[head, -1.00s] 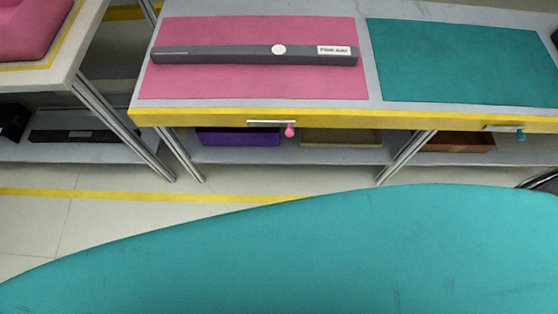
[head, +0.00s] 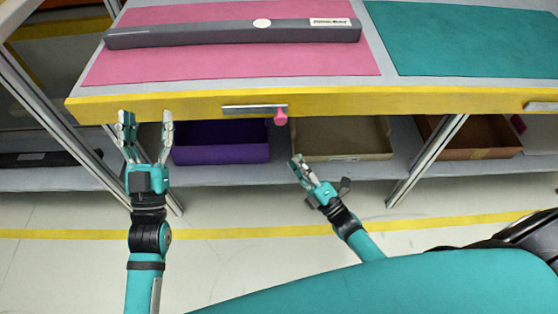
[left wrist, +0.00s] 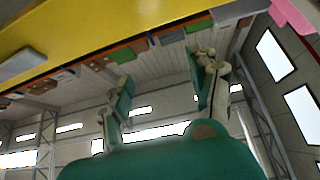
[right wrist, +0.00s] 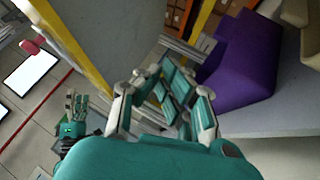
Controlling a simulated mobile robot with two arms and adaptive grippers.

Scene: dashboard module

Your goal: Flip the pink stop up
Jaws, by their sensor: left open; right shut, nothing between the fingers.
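The pink stop (head: 280,117) is a small knob on a metal plate (head: 255,109) on the table's yellow front edge. It points downward, below the edge. A pink rounded shape (right wrist: 32,46) at the left of the right wrist view looks like the same stop. My left gripper (head: 147,117) is open and empty, upright below the yellow edge, well left of the stop. My right gripper (head: 297,158) is shut and empty, below and slightly right of the stop, apart from it.
A grey bar (head: 230,33) lies on the pink mat (head: 220,68); a teal mat (head: 460,40) lies to its right. Purple (head: 220,152), beige (head: 345,155) and brown (head: 470,148) bins stand on the lower shelf. Table legs flank the front.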

